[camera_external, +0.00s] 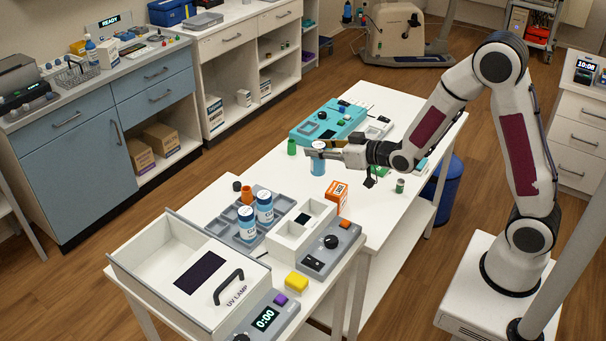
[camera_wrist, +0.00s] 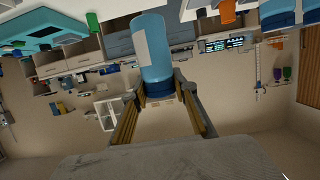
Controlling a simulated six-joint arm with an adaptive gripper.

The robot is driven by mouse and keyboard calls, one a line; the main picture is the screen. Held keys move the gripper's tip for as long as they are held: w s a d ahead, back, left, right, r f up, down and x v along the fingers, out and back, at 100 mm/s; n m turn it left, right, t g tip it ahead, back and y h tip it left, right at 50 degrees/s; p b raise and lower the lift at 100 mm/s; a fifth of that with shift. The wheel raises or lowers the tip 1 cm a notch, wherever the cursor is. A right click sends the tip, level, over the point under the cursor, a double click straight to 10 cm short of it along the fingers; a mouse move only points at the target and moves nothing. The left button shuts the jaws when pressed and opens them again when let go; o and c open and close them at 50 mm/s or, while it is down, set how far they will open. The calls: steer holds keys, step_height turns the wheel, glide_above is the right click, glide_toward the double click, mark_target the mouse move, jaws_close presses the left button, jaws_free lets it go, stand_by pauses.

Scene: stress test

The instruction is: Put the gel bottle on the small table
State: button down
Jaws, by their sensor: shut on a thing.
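A blue bottle with a white band and cap (camera_external: 318,161), which looks like the gel bottle, is upright in my gripper (camera_external: 318,152) over the rear white table (camera_external: 258,173). In the wrist view the bottle (camera_wrist: 154,52) sits between the two fingers, which close on its end. I cannot tell whether its base touches the table. Two similar blue-and-white bottles (camera_external: 264,207) stand in a grey tray (camera_external: 221,226) on the front white table (camera_external: 152,298). Which table is the small one is unclear.
Bare surface lies left of the held bottle.

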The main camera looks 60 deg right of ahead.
steer(key=shift+d+f, duration=0.25)
steer(key=shift+d, duration=0.05)
steer(key=shift+w+d, duration=0.3)
steer(key=shift+w, duration=0.05)
steer(key=shift+w+a+r+y, duration=0.1)
steer(key=shift+w+a+y, duration=0.2)
steer(key=shift+w, duration=0.35)
steer(key=w+a+r+n+g+y, duration=0.1)
steer(key=a+n+g+y, duration=0.3)
steer(key=a+n+y, duration=0.5)
steer(key=w+a, duration=0.1)
steer(key=a, duration=0.3)
steer(key=shift+r+y, duration=0.4)
steer(key=shift+w+f, duration=0.1)
steer(key=shift+f, duration=0.1)
steer(key=shift+f, duration=3.15)
